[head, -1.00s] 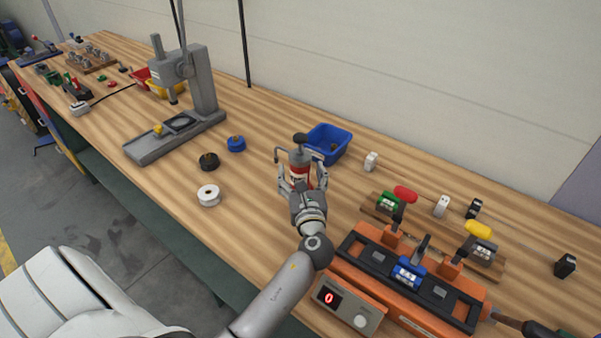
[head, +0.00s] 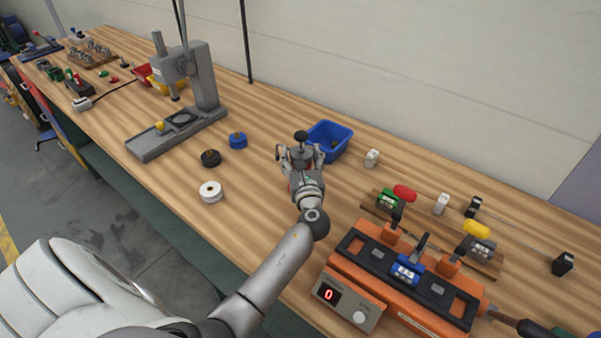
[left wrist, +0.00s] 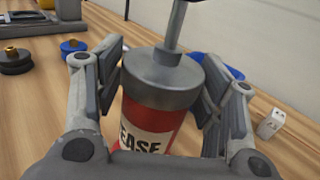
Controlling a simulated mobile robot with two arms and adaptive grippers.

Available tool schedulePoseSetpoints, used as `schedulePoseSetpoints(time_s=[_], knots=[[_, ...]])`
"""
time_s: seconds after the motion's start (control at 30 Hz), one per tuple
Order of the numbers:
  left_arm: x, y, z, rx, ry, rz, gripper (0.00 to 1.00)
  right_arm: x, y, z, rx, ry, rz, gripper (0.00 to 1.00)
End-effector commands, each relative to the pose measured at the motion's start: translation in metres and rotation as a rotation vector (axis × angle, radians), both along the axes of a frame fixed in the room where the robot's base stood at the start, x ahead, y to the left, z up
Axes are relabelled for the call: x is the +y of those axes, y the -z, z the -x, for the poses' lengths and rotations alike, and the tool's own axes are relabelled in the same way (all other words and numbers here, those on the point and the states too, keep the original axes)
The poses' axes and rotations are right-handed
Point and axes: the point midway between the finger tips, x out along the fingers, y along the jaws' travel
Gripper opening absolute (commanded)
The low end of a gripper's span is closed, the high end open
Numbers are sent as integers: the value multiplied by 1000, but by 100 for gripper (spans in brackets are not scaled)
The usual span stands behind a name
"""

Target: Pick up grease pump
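The grease pump (head: 301,155) stands upright on the workbench, with a grey cap, a rod and a dark knob on top. My left gripper (head: 302,160) is around its upper part and hides most of its body in the head view. In the left wrist view the pump (left wrist: 160,112) shows a red body with a partly visible pale label. The fingers of the left gripper (left wrist: 163,88) stand spread on both sides of it, close to its cap and body. A narrow gap shows at the left finger; contact at the right one is unclear. My right gripper is out of view.
A blue bin (head: 329,141) stands close behind the pump. An orange fixture (head: 400,280) with a display lies to the right. Black, blue and white spools (head: 210,192) and a grey press stand (head: 190,100) are to the left. Bare wood lies between spools and pump.

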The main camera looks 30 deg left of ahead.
Motion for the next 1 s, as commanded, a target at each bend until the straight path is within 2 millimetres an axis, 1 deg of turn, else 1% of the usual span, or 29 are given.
schedulePoseSetpoints(time_s=[0.03,0.07,0.43,0.6,0.63,0.87,1.0], knots=[[0,0,0,0,0,0,52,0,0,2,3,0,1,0],[0,0,0,0,0,0,48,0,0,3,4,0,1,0],[0,0,0,1,0,1,0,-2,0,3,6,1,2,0],[0,0,0,1,1,1,0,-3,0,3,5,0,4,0],[0,-4,-1,-6,1,-2,0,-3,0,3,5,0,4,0],[0,-4,-1,-6,1,-2,0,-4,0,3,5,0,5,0],[0,-9,-1,-7,1,-2,0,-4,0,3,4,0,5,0]])
